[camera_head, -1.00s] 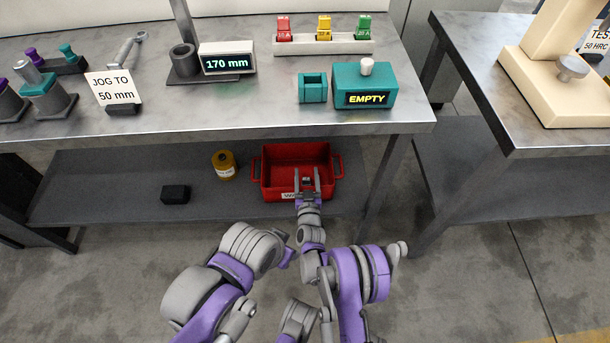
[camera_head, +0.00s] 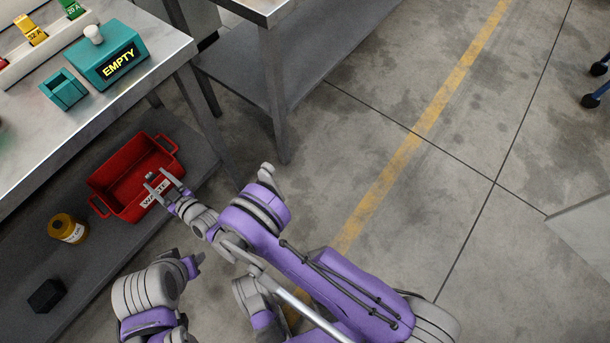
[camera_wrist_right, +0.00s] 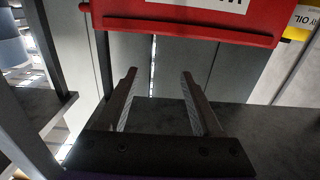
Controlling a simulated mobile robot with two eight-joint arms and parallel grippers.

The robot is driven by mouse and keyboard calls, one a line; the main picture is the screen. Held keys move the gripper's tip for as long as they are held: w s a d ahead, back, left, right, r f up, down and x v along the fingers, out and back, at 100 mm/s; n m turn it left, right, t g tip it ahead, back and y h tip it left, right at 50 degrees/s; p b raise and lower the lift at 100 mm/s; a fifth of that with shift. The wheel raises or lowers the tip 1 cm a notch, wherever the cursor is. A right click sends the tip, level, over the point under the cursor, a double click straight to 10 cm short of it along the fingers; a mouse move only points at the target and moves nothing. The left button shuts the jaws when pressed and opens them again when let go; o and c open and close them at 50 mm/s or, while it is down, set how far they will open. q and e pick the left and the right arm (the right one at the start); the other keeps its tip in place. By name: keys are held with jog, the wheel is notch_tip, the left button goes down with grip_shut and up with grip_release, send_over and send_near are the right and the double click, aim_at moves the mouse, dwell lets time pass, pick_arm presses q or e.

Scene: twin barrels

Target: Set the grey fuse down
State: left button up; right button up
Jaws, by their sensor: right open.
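My right gripper (camera_head: 157,181) is open at the front wall of the red waste bin (camera_head: 103,178), its fingertips by the label. A small grey bit (camera_head: 150,175) shows beside the fingertips; I cannot tell whether it is the grey fuse. In the right wrist view the open jaws (camera_wrist_right: 158,72) have nothing between them and the red bin's wall (camera_wrist_right: 190,26) is beyond them. No grey fuse can be made out for sure.
The bin stands on the lower shelf with a yellow-brown oil can (camera_head: 68,229) and a black block (camera_head: 46,295). The bench top above holds a teal box reading EMPTY (camera_head: 108,58), a teal holder (camera_head: 63,89) and a fuse rack. Open floor lies right.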

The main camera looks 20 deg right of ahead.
jog(key=w+d+r+g+h, duration=0.2)
jog(key=w+d+r, duration=0.2)
jog(key=d+r, duration=0.65)
jog(key=s+d+r+m+g+h, duration=0.1)
jog(key=s+d+r, duration=0.2)
jog(key=d, duration=0.4)
jog(key=s+d+r+m+g+h, duration=0.1)
jog(key=s+d+r+g+h, duration=0.2)
jog(key=d, duration=0.4)
jog(key=s+d+m+g+h, duration=0.1)
jog(key=s+d+m+g, duration=0.1)
jog(key=s+d, duration=0.8)
jog(key=s+d+m+g+h, duration=0.2)
jog(key=s+d, duration=0.8)
jog(key=s, duration=0.9)
jog(key=shift+s+r+g, duration=0.35)
jog(key=shift+s+g, duration=0.05)
jog(key=shift+g, duration=0.1)
